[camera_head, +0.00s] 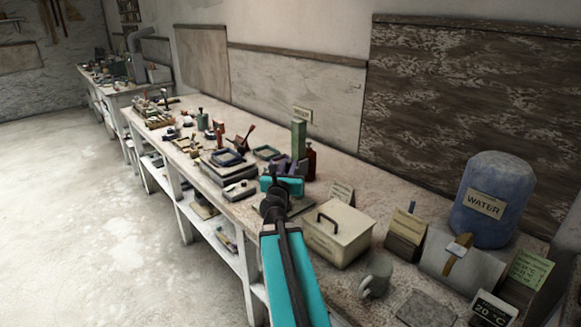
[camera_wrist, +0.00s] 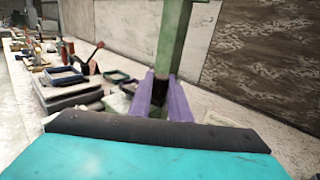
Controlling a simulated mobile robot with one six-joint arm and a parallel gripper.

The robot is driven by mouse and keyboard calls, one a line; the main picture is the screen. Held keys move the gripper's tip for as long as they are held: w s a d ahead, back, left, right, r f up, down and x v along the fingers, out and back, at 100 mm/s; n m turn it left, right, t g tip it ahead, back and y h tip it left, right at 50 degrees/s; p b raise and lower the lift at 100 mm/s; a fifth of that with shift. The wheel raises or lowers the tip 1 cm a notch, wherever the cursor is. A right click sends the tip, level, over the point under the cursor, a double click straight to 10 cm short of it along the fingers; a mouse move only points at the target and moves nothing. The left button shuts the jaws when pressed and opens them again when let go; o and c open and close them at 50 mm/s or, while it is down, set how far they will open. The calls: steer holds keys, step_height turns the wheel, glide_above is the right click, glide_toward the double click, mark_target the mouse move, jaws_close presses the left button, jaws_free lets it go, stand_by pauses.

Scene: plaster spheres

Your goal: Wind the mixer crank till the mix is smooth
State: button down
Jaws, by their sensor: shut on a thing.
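My gripper (camera_head: 291,166) reaches over the long bench, its two purple fingers beside a tall green upright post (camera_head: 299,140). In the wrist view my gripper (camera_wrist: 163,82) is closed around a dark piece at the foot of the green post (camera_wrist: 175,38). I take this dark piece to be the mixer crank's grip; the fingers hide most of it. The mixing vessel and the mix cannot be made out behind my arm and gripper, so how smooth the mix is cannot be seen.
A dark red bottle (camera_head: 311,161) stands just right of the post. Trays (camera_head: 226,158) and small tools crowd the bench to the left. The floor (camera_head: 80,220) is clear.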

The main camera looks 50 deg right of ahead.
mark_target(287, 167)
steer(key=shift+w+a+m+g+h+b, duration=0.15)
steer(key=shift+a+m+g+h, duration=0.2)
steer(key=shift+m+g, duration=0.25)
steer(key=shift+s+a+m+g+h+b, duration=0.1)
steer(key=shift+a+m+g+h+b, duration=0.1)
steer(key=shift+m+g+h, duration=0.35)
steer(key=shift+r+g, duration=0.1)
steer(key=shift+g, duration=0.35)
steer(key=c, duration=1.9)
jaws_free()
steer(key=shift+a, duration=0.1)
steer(key=shift+b+v, duration=0.5)
steer(key=shift+v, duration=1)
steer(key=shift+b, duration=0.7)
steer(key=shift+a+b, duration=0.1)
steer(key=shift+b, duration=0.2)
